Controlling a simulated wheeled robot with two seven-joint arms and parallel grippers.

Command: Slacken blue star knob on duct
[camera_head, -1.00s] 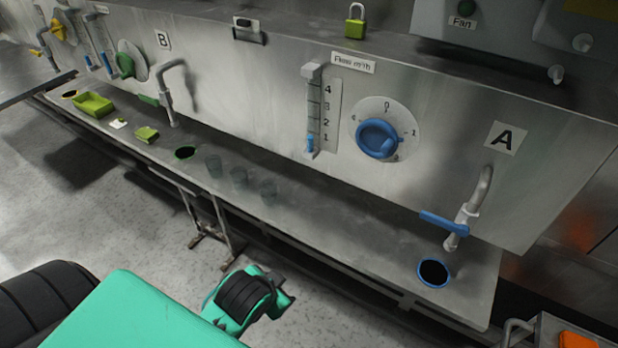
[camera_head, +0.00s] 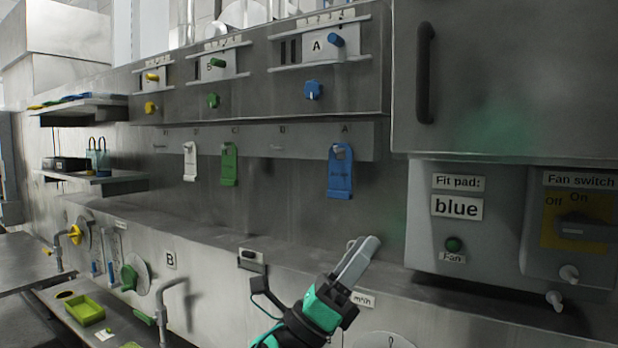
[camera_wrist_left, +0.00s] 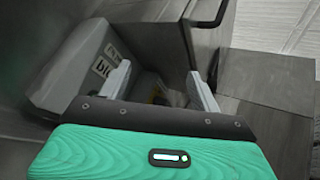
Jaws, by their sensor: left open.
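The blue star knob (camera_head: 312,90) sits on the upper grey duct, below the sliding plate marked A (camera_head: 318,45). My left gripper (camera_head: 362,250) is in the lower middle of the head view, pointing up and to the right. It is below and to the right of the knob in the picture, well apart from it. In the left wrist view its two fingers (camera_wrist_left: 160,88) are spread with nothing held between them. The knob is not recognisable in the wrist view. My right gripper is not in view.
Matching green (camera_head: 213,100) and yellow (camera_head: 150,107) knobs sit farther left. A blue tag (camera_head: 340,172) and a green tag (camera_head: 229,164) hang below the duct. A grey fan box (camera_head: 465,225) and a cabinet with a dark handle (camera_head: 424,72) stand right.

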